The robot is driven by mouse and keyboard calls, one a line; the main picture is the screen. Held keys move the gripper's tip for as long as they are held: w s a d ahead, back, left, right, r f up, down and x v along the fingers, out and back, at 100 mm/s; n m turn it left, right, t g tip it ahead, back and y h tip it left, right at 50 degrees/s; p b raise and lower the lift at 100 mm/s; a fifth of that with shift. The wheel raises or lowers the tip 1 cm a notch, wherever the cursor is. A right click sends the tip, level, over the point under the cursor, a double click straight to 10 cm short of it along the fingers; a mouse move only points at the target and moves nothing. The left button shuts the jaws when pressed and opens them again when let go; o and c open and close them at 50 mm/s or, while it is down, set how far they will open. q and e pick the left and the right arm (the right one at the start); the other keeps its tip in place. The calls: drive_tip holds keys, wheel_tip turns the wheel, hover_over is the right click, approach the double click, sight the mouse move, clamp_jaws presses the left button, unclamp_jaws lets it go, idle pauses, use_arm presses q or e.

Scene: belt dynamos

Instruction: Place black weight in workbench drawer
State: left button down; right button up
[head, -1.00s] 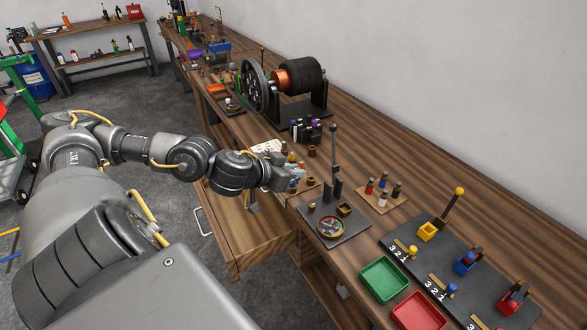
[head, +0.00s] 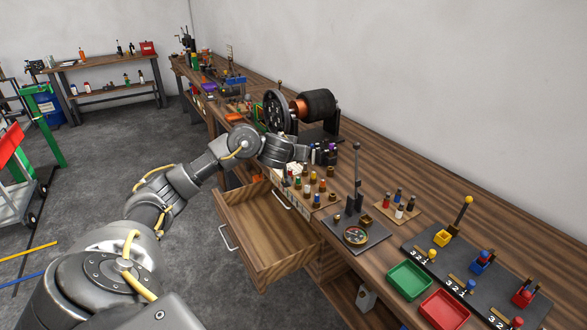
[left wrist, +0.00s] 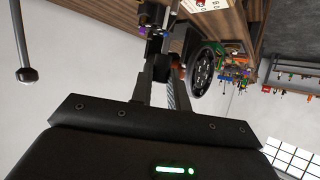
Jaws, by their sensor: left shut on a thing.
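My left gripper (head: 306,153) is over the workbench, at the group of small dark and purple-marked weights (head: 328,155) in front of the dynamo. In the left wrist view its fingers (left wrist: 158,50) are close together at a dark piece (left wrist: 154,17), which looks like the black weight. The fingertips partly hide it, and whether it is lifted off the bench is unclear. The workbench drawer (head: 262,262) is pulled open below the bench edge, and its visible floor is bare. My right gripper is not in view.
The belt dynamo (head: 318,103) stands just behind my gripper. A board of several coloured weights (head: 312,190), a compass stand (head: 355,236), a green tray (head: 409,280) and a red tray (head: 444,310) lie nearer. The space above the drawer is free.

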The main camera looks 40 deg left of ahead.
use_arm(q)
drive_tip(key=w+a+f+n+g+y, duration=0.25)
drive_tip(key=w+a+f+n, duration=0.2)
drive_tip(key=f, duration=0.25)
drive_tip(key=s+f+n+g+y, duration=0.2)
drive_tip(key=s+f+y, duration=0.1)
drive_tip(key=s+f, duration=0.55)
drive_tip(key=s+d+m+t+h, duration=0.2)
drive_tip(key=s+d+m+h, duration=0.1)
drive_tip(key=d, duration=0.9)
drive_tip(key=s+d+m+t+h, duration=0.3)
drive_tip(key=d+m, duration=0.1)
drive_tip(key=d, duration=0.8)
drive_tip(key=s+d+r+m+h, duration=0.4)
drive_tip(key=s+d, duration=0.4)
drive_tip(key=d, duration=0.2)
drive_tip(key=shift+s+d+r, duration=0.2)
drive_tip(key=shift+d+r, duration=0.1)
drive_tip(key=shift+d, duration=0.1)
